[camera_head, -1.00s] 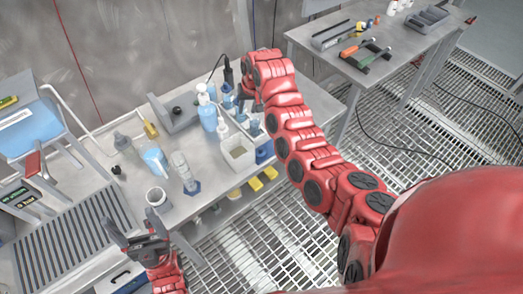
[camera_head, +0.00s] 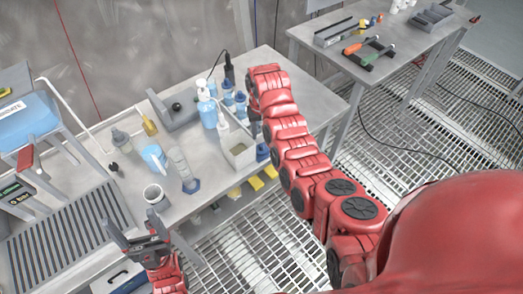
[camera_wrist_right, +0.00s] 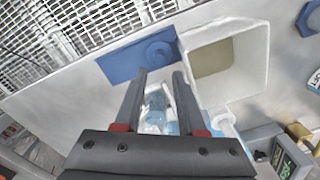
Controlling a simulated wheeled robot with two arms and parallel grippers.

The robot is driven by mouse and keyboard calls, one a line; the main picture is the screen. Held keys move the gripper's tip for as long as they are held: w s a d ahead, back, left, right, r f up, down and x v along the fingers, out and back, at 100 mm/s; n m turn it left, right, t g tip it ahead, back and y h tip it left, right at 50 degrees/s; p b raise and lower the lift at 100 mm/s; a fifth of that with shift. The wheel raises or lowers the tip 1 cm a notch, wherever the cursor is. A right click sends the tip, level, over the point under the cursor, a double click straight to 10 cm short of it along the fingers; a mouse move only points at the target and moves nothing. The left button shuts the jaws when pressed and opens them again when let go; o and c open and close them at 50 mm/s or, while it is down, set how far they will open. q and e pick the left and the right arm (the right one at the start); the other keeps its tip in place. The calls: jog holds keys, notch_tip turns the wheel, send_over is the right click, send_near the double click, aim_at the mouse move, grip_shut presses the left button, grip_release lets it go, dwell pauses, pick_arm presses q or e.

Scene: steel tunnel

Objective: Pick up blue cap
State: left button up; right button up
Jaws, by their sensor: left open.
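Several blue pieces could be the blue cap. A flat blue piece with a round knob (camera_wrist_right: 140,58) lies beside a white open box (camera_wrist_right: 232,62) in the right wrist view. My right gripper (camera_wrist_right: 158,78) is open; a clear and blue bottle (camera_wrist_right: 157,108) shows beyond and between its fingers, not visibly gripped. In the head view its fingers are mostly hidden beside the box. My left gripper (camera_head: 133,226) is open and empty near the table's front left.
A ribbed grey surface (camera_head: 60,240) lies left. A second table (camera_head: 375,65) stands back right.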

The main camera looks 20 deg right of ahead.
aim_at(262, 145)
jog(key=shift+s+f+p, duration=0.1)
jog(key=shift+f+p, duration=0.2)
jog(key=f+p, duration=0.2)
jog(key=f, duration=0.1)
jog(key=shift+s+f, duration=0.15)
jog(key=shift+s, duration=0.05)
jog(key=shift+d+f, duration=0.1)
jog(key=shift+f, duration=0.8)
grip_shut()
